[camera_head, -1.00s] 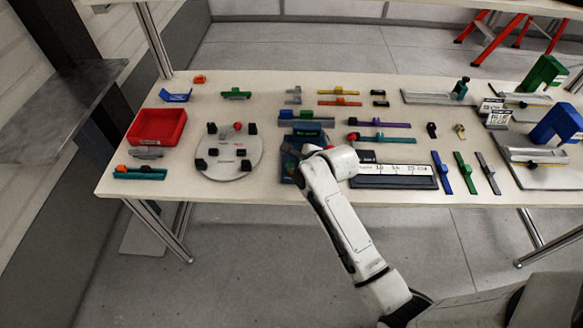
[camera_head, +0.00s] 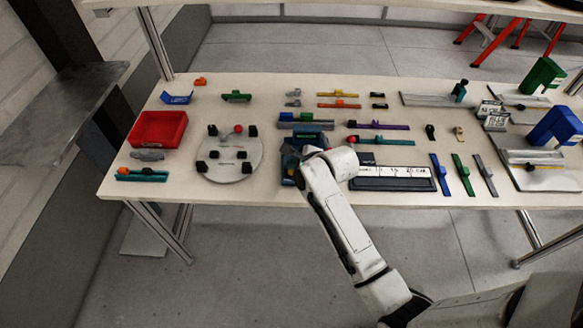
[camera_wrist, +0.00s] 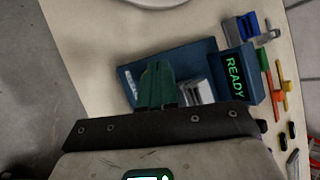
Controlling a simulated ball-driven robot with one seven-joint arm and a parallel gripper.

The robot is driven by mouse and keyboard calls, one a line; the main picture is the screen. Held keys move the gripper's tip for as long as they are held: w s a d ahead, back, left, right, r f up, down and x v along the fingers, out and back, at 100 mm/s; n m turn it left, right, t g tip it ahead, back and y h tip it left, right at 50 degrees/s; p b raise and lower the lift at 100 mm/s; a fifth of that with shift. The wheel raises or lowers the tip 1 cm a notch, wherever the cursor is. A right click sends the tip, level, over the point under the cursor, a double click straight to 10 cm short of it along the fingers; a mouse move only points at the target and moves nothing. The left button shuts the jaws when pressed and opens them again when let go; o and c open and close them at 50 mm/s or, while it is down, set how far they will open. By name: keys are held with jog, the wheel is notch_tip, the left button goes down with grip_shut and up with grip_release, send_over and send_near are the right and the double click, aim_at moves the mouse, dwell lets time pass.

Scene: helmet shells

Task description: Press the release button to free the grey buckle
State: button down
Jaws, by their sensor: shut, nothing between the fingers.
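My gripper (camera_wrist: 158,72) shows in the wrist view as green fingers closed together, over a blue station (camera_wrist: 207,62) with a small label. They hide part of the station; I cannot tell whether they touch it. A display (camera_wrist: 235,76) on it reads READY in green. A ridged silver-grey piece (camera_wrist: 197,92) sits right beside the fingers, partly hidden by my dark gripper mount; it may be the grey buckle. In the head view the blue station (camera_head: 308,128) stands at the table's middle, partly covered by my arm. I cannot make out the release button.
A round grey plate (camera_head: 230,170) with black blocks and a red knob stands left of the station. A red bin (camera_head: 158,129) is further left. A labelled tray (camera_head: 392,184) lies close on the right. Several coloured clips and strips lie behind and to the right.

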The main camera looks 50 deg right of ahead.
jog(key=shift+r, duration=0.25)
jog(key=shift+r, duration=0.15)
notch_tip(320, 180, up, 5)
jog(key=p, duration=0.5)
dwell(0.9)
jog(key=s+a+f+n+g+b, duration=0.1)
jog(key=s+a+f+n+g, duration=0.1)
jog(key=s+a+n, duration=0.3)
jog(key=s+a+f+n+g+y+b, duration=0.1)
jog(key=s+a+f+n+g+b, duration=0.1)
jog(key=s+n, duration=1)
jog(key=s+a+f+n+g+b, duration=0.2)
jog(key=s+a+n+g, duration=0.2)
jog(key=s+a+n, duration=0.3)
jog(key=s+n, duration=0.1)
jog(key=n, duration=0.3)
jog(key=shift+s+a, duration=0.25)
jog(key=shift+a, duration=0.1)
